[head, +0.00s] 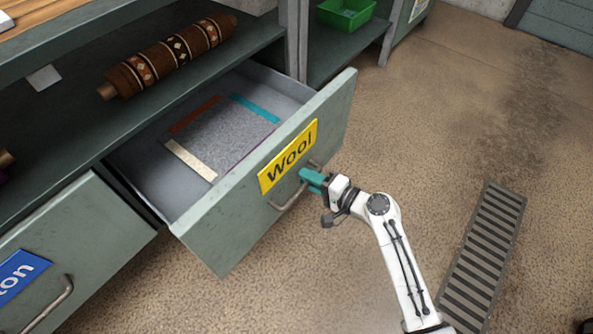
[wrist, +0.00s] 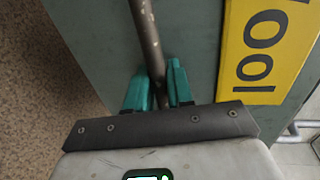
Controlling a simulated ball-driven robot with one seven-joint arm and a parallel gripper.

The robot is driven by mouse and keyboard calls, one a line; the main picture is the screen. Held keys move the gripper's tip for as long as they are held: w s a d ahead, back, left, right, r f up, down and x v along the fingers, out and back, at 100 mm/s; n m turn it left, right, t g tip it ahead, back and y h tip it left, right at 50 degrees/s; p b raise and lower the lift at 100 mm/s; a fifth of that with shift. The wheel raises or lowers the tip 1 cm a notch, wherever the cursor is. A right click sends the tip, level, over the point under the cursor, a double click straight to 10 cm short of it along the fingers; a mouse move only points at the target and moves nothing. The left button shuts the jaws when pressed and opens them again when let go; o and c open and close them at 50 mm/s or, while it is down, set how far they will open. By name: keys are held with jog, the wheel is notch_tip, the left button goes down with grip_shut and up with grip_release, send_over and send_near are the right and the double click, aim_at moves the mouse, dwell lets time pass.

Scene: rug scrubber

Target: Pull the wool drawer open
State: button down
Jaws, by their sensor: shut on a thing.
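The wool drawer (head: 240,200) is grey-green with a yellow "Wool" label (head: 288,157). It stands pulled out from the cabinet, and its inside is in view, with a grey flat piece (head: 222,132) and coloured strips lying in it. My gripper (head: 308,180) is at the drawer's front, with teal fingers shut on the metal bar handle (head: 285,200) below the label. In the wrist view the fingers (wrist: 158,88) are on either side of the handle bar (wrist: 146,35), and the label (wrist: 268,45) is to the right.
A drawer with a blue label (head: 20,275) is at lower left, shut. A rolled rug (head: 170,57) lies on the shelf above the open drawer. A green bin (head: 345,13) stands at the back. A floor grate (head: 485,250) is at right. The floor in front is clear.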

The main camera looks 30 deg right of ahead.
jog(key=f+v, duration=0.2)
jog(key=v, duration=0.8)
jog(key=s+f+v, duration=0.1)
jog(key=f+v, duration=0.1)
jog(key=v, duration=0.8)
jog(key=shift+s+d+f, duration=0.15)
jog(key=shift+s+d, duration=0.05)
jog(key=shift+s, duration=0.05)
jog(key=c, duration=1.2)
grip_release()
jog(key=shift+o, duration=0.2)
jog(key=p+v, duration=0.2)
jog(key=v, duration=0.8)
jog(key=shift+s+p, duration=0.35)
jog(key=shift+p, duration=0.05)
jog(key=shift+d, duration=0.15)
